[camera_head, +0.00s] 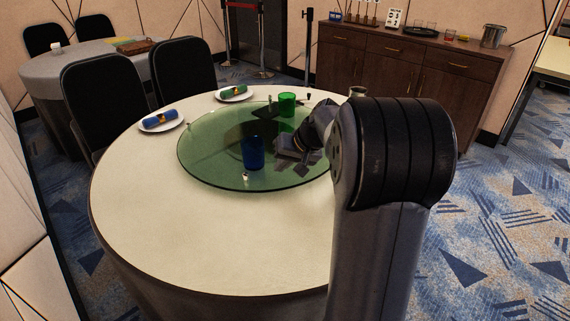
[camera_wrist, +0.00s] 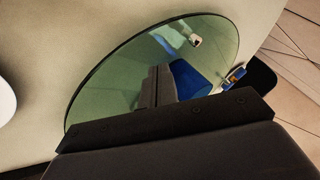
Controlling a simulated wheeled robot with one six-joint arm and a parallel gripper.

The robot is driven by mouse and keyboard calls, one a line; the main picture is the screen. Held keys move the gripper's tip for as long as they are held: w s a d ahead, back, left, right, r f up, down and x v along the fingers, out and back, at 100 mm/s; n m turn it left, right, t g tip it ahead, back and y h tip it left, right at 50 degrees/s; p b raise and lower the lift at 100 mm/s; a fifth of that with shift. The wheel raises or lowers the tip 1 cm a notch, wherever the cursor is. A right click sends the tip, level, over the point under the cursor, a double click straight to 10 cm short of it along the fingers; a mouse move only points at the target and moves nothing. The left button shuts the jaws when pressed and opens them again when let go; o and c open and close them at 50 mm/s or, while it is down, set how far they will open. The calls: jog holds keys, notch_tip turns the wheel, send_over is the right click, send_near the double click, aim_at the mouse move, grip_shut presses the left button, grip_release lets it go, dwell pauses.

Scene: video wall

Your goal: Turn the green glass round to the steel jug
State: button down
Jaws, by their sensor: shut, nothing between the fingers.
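The green glass (camera_head: 287,104) stands upright near the far edge of a round, tinted glass turntable (camera_head: 215,165) on the white-covered table. A blue glass (camera_head: 252,152) stands nearer the front of the turntable, and it also shows in the wrist view (camera_wrist: 190,80). A small metal jug-like vessel (camera_head: 357,91) stands at the table's far right, partly hidden by my arm; I take it for the steel jug. My gripper (camera_head: 291,157) is shut and empty, low over the turntable's right part, right of the blue glass. I cannot tell whether it touches the turntable.
A small pale knob (camera_head: 246,176) sits near the turntable's front edge. Two plates (camera_head: 161,126) with rolled blue and green napkins lie at the left and back. A sideboard (camera_head: 410,70) holds a steel bucket (camera_head: 492,36). The table's front is clear.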

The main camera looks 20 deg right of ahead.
aim_at(251, 182)
jog(key=x, duration=0.6)
jog(key=shift+f+b, duration=0.15)
jog(key=shift+b, duration=0.2)
jog(key=a, duration=0.2)
jog(key=w+a, duration=0.1)
jog(key=shift+w+f, duration=0.15)
jog(key=shift+f, duration=0.15)
jog(key=shift+w+a, duration=0.2)
jog(key=shift+a, duration=0.3)
